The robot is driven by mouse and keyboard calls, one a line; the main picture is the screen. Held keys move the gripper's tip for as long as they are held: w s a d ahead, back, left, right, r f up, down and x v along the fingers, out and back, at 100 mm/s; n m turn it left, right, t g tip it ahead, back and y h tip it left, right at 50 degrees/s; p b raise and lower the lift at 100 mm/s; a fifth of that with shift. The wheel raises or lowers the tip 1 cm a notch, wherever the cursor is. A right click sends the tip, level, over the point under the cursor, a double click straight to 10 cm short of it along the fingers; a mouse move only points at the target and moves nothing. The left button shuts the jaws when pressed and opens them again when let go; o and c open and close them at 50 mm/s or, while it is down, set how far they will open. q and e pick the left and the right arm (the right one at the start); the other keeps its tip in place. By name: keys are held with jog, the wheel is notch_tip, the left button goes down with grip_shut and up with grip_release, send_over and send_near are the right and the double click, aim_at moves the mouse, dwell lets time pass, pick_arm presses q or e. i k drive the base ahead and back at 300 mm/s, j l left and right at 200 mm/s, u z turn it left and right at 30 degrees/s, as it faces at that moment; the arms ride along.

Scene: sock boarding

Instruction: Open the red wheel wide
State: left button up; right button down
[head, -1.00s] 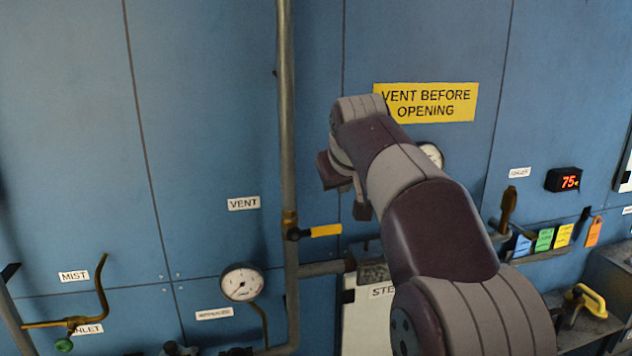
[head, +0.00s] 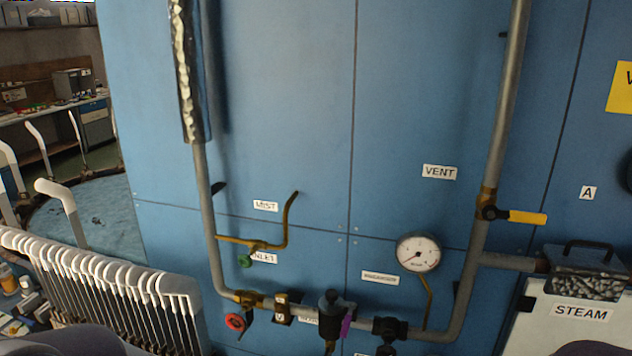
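The red wheel (head: 236,322) is small and sits low on the blue panel, just below the bend where the left grey pipe (head: 212,240) turns to run right. It is joined near a brass fitting (head: 248,299). Whether the wheel's valve is open or shut cannot be told. Neither gripper shows in the head view; only dark rounded parts of my arms show at the bottom left and bottom right edges.
A green-knobbed brass tap (head: 246,260) is above the wheel. A black-capped fitting (head: 334,308) and a gauge (head: 418,253) are to its right. A rack of white-topped forms (head: 110,275) stands close on the left. A yellow-handled valve (head: 520,217) is on the right pipe.

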aim_at(236, 319)
jog(key=i+u, duration=0.15)
jog(key=u, duration=0.25)
jog(key=i+l+u, duration=0.1)
jog(key=u, duration=0.25)
